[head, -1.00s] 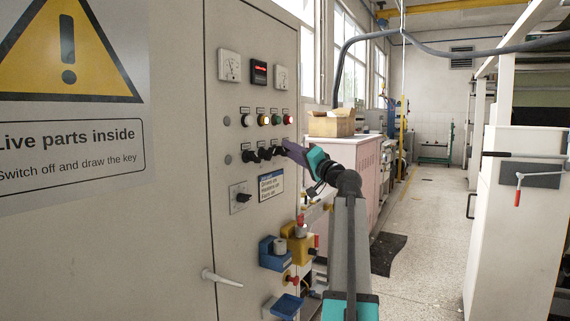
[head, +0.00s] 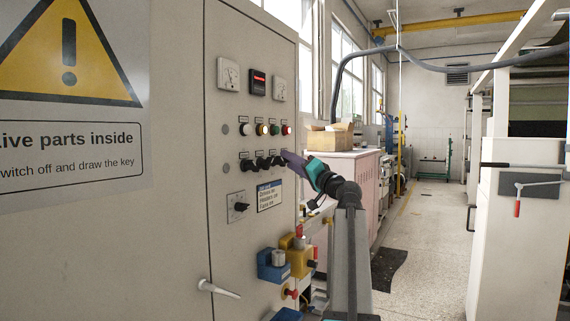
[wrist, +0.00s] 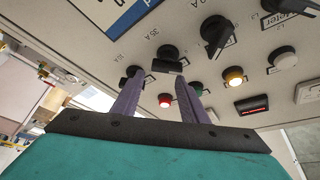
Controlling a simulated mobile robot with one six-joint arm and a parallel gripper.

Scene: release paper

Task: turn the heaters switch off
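A row of black rotary switches (head: 263,163) is on the grey cabinet panel, under a row of indicator lights. In the wrist view they run diagonally, with one knob (wrist: 168,57) beyond the gap between my fingers and a larger one (wrist: 217,30) to its right. My gripper (head: 286,156) is at the right end of this row. In the wrist view its purple fingers (wrist: 159,78) are apart with nothing between them. The left fingertip overlaps the leftmost knob (wrist: 133,70); contact cannot be told. The labels are too small to tell which switch is heaters.
Indicator lights (head: 261,129) and meters (head: 229,74) sit above the switches. Another rotary switch (head: 238,206), a door handle (head: 218,289) and blue-yellow fittings (head: 272,264) are below. A pink cabinet (head: 352,185) stands behind. The aisle floor (head: 430,240) at right is clear.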

